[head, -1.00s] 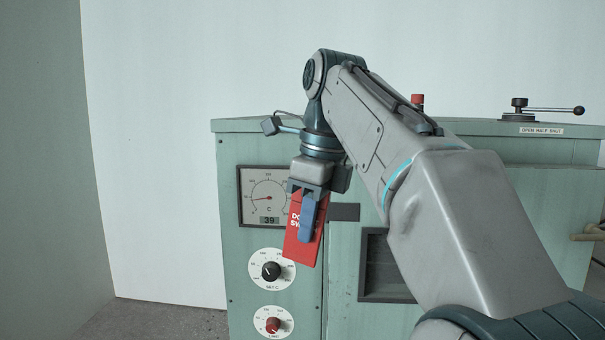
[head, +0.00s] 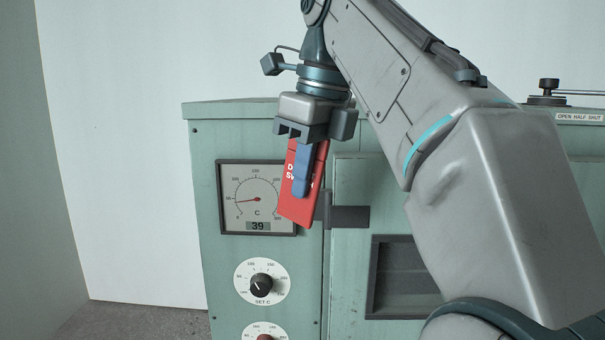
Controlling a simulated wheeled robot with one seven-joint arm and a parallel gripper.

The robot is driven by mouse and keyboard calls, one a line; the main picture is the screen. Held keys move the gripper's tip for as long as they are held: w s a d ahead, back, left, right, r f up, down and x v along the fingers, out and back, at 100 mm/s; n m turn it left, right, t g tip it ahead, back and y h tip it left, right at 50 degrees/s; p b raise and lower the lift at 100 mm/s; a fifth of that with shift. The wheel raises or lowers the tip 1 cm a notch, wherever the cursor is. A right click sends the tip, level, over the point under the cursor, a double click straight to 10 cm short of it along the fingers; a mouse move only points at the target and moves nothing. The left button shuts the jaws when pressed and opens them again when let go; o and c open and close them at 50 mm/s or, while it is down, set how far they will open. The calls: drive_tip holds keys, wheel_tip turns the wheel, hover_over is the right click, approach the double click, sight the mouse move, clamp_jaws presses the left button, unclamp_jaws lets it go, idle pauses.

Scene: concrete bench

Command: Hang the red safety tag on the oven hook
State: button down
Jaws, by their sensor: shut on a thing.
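My gripper (head: 301,188) is shut on the red safety tag (head: 287,207), with a blue finger across its front. The tag hangs down from the jaws, slightly tilted, with white lettering partly covered by the finger. It is in front of the green oven (head: 205,150), just right of the dial gauge. I cannot make out the oven hook for certain.
The gauge (head: 235,180) reads 39 on its display. A black knob (head: 262,285) is below it, with a red knob (head: 265,337) cut off at the bottom. A dark window (head: 405,275) is right of the panel. A lever (head: 548,92) stands on top at right.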

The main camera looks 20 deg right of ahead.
drive_tip(key=w+d, duration=0.2)
drive_tip(key=w, duration=0.3)
drive_tip(key=shift+w+f, duration=0.15)
drive_tip(key=shift+w, duration=0.2)
idle(0.3)
